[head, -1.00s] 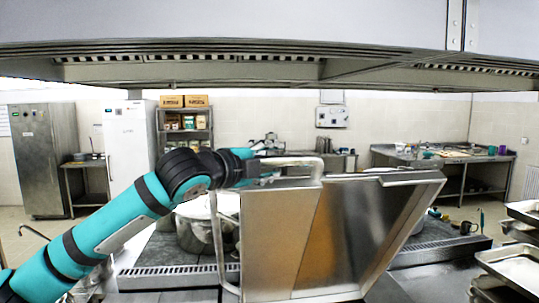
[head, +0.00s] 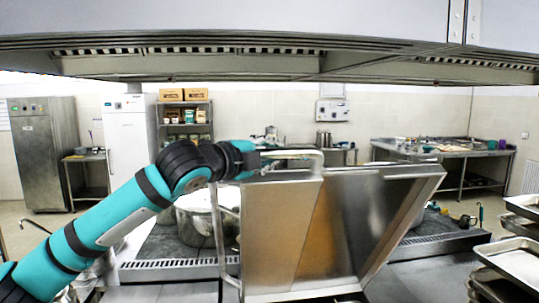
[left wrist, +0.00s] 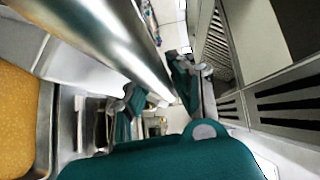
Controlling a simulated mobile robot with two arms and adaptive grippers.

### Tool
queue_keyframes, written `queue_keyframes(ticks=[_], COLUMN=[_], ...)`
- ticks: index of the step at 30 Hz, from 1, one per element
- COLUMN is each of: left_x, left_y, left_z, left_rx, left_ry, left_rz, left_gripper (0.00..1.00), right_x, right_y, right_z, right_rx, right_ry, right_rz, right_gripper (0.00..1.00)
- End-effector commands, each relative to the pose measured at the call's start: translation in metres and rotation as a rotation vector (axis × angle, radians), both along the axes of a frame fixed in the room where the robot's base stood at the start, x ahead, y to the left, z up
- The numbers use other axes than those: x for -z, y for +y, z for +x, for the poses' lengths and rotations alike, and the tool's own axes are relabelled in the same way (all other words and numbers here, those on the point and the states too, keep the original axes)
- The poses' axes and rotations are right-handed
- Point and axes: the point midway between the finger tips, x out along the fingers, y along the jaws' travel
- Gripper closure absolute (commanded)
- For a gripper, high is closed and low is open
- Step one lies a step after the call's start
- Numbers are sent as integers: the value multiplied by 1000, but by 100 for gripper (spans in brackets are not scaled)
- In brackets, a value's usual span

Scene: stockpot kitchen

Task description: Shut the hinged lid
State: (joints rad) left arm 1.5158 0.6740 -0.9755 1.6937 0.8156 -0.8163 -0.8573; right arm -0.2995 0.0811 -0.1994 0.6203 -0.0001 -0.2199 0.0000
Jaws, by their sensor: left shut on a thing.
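The hinged lid (head: 350,230) is a large steel panel with raised edges, standing steeply tilted up in the middle foreground of the head view. A metal bar handle (head: 303,153) curves along its upper left. My left gripper (head: 266,163) reaches in from the left at the left end of this bar and is shut on it. In the left wrist view the gripper's two fingers (left wrist: 155,95) show beside a thick shiny bar (left wrist: 120,45). The exact contact is partly hidden. My right gripper is in neither view.
A large pot (head: 200,222) stands on the dark stove top left of the lid. A rack of trays (head: 518,260) is at the right edge. A grey hood (head: 250,25) hangs overhead. A steel table (head: 440,152) and a white fridge (head: 128,135) stand farther back.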

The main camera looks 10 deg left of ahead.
Motion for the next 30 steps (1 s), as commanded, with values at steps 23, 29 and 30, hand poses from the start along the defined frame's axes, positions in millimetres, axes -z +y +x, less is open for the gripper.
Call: queue_keyframes(ticks=[23,29,30], left_x=[123,161,167], left_y=[-48,-60,-62], left_z=[-134,-173,-179], left_rx=[8,6,5], left_ry=[-202,-273,-285], left_rz=[83,105,109], left_gripper=[100,100,100], right_x=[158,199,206], right_y=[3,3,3], right_z=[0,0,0], right_rx=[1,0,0], right_ry=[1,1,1], right_rz=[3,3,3], right_gripper=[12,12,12])
